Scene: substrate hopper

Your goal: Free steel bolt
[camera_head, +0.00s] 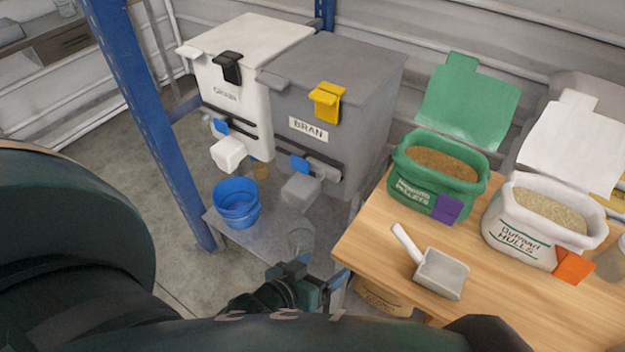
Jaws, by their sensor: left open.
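A grey hopper labelled BRAN (345,95) and a white hopper labelled GRAIN (225,120) stand side by side. A dark slide bar with a blue tab (299,164) crosses the grey hopper's lower front, above a grey spout (301,190). The white hopper has a similar blue tab (220,126) and a white spout (228,154). I cannot make out a separate steel bolt. My left gripper (305,285) is low in front of the hoppers, below the spouts and left of the wooden table. It is open, with its tips partly hidden by my arm. My right gripper is not identifiable.
A blue bucket (237,202) stands on a low metal shelf (225,235). The wooden table (370,245) holds a green sack of pellets (410,190), a white sack of hulls (515,240) and a scoop (441,275). A blue post (150,115) rises at left.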

